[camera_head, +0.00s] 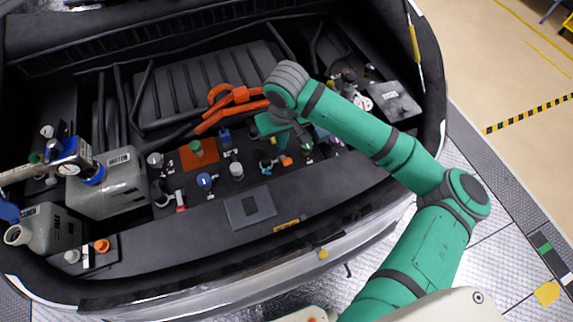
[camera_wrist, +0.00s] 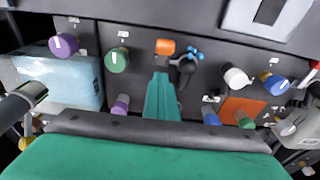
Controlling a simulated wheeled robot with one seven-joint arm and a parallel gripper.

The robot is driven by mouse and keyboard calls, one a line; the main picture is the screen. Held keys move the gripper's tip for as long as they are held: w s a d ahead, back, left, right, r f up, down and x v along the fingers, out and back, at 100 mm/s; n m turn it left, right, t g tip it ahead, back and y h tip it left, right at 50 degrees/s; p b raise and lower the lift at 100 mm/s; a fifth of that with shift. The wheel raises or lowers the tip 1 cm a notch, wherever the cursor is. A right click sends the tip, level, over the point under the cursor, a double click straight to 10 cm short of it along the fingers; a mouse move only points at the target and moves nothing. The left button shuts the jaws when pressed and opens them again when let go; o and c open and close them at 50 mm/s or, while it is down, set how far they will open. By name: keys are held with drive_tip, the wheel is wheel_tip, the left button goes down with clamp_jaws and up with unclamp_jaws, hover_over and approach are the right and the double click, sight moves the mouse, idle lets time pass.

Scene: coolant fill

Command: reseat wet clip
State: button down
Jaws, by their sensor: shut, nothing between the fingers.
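A small orange part (camera_wrist: 165,47), which may be the clip, sits on the dark panel at the end of a black hose fitting (camera_wrist: 186,70). A small blue piece (camera_wrist: 195,53) is beside it. In the head view the orange part (camera_head: 287,161) shows just below my gripper (camera_head: 302,143). In the wrist view my gripper (camera_wrist: 161,78) is shut and empty, its fingertips pointing at the panel just short of the orange part. I cannot tell whether they touch anything. Whether the clip is seated or wet cannot be made out.
Coloured caps crowd the panel: green (camera_wrist: 116,60), purple (camera_wrist: 64,45), white (camera_wrist: 237,77) and blue (camera_wrist: 276,84). An orange pad (camera_head: 199,154) lies left of my gripper. Orange cables (camera_head: 232,102) run behind it. Grey tanks (camera_head: 106,184) stand at the left.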

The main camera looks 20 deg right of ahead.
drive_tip(key=shift+w+r, duration=0.1)
drive_tip(key=shift+w, duration=0.05)
drive_tip(key=shift+w+r, duration=0.35)
drive_tip(key=shift+w, duration=0.15)
drive_tip(key=shift+w, duration=0.1)
idle(0.4)
drive_tip(key=shift+w+r, duration=0.45)
drive_tip(key=shift+w, duration=0.05)
drive_tip(key=c, duration=2)
unclamp_jaws()
drive_tip(key=shift+c, duration=0.2)
wheel_tip(320, 180, up, 11)
drive_tip(key=s, duration=0.1)
drive_tip(key=shift+s+f, duration=0.15)
drive_tip(key=shift+s, duration=0.2)
